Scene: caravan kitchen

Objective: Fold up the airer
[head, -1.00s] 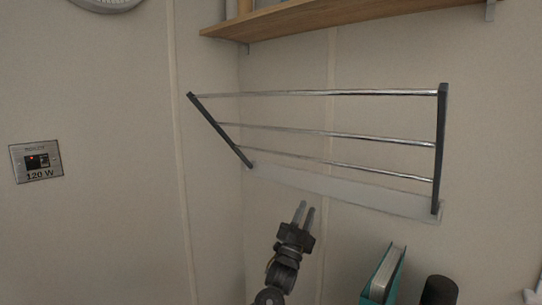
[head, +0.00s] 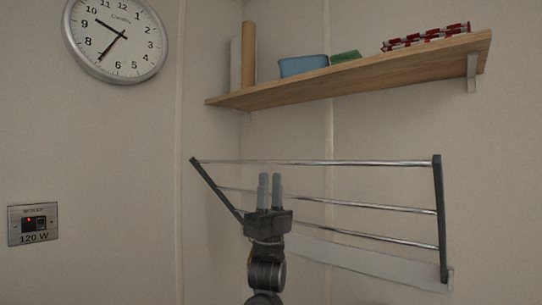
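The airer (head: 362,206) is mounted on the wall in the corner. It has dark side arms, several shiny rails and a pale base strip along the wall. Its side arms tilt out from the wall, so it stands unfolded. My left gripper (head: 270,180) points upward in front of the airer's left part, its fingers overlapping the rails in the picture. A narrow gap shows between the fingertips and nothing is held. I cannot tell whether it touches a rail. My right gripper is not in view.
A wooden shelf (head: 360,75) hangs above the airer, carrying a blue container (head: 304,65), a green item (head: 345,57) and red patterned items (head: 427,37). A round clock (head: 115,36) and a boiler switch panel (head: 33,224) are on the left wall.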

